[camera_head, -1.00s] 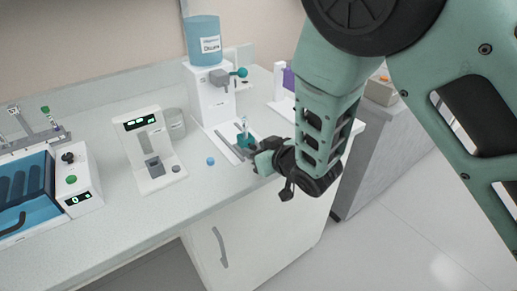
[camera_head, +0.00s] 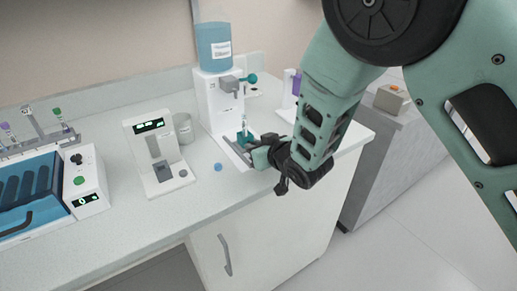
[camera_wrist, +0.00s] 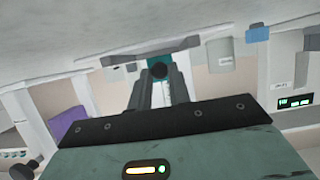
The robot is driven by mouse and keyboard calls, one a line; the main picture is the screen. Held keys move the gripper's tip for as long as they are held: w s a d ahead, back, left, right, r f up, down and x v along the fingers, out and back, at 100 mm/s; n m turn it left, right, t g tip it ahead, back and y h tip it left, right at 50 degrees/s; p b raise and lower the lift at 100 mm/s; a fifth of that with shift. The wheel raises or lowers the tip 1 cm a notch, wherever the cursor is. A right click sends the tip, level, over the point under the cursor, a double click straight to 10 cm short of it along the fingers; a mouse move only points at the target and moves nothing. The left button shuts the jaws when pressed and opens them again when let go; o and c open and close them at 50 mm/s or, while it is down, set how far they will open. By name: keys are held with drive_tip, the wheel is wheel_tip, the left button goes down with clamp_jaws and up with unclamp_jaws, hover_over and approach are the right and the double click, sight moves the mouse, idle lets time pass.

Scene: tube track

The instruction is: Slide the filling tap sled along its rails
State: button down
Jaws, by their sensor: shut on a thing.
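The filling tap is a white dispenser (camera_head: 221,105) with a blue bottle (camera_head: 213,48) on top and a teal tap handle (camera_head: 250,78). The teal sled (camera_head: 243,138) sits on rails (camera_head: 236,153) at the dispenser's foot, with a clear tube (camera_head: 244,122) standing upright in it. My gripper (camera_head: 258,155) is at the front side of the sled, low over the rails. In the wrist view my gripper (camera_wrist: 159,78) is shut on a dark round knob (camera_wrist: 160,70), with the teal sled (camera_wrist: 155,61) behind it. The fingers partly hide the rails.
A white device with a green display (camera_head: 150,124) stands left of the dispenser, with a grey cup (camera_head: 183,128) behind it. A blue-lidded machine (camera_head: 28,190) stands at far left. The counter's front edge is close.

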drive_tip(key=c, duration=1.3)
unclamp_jaws()
drive_tip(key=shift+s+d, duration=0.1)
drive_tip(key=b+v, duration=0.6)
drive_tip(key=v, duration=0.8)
drive_tip(key=shift+s+d, duration=0.15)
drive_tip(key=b+v, duration=0.2)
drive_tip(key=b, duration=0.5)
drive_tip(key=shift+s+d+r, duration=0.2)
drive_tip(key=shift+s, duration=0.1)
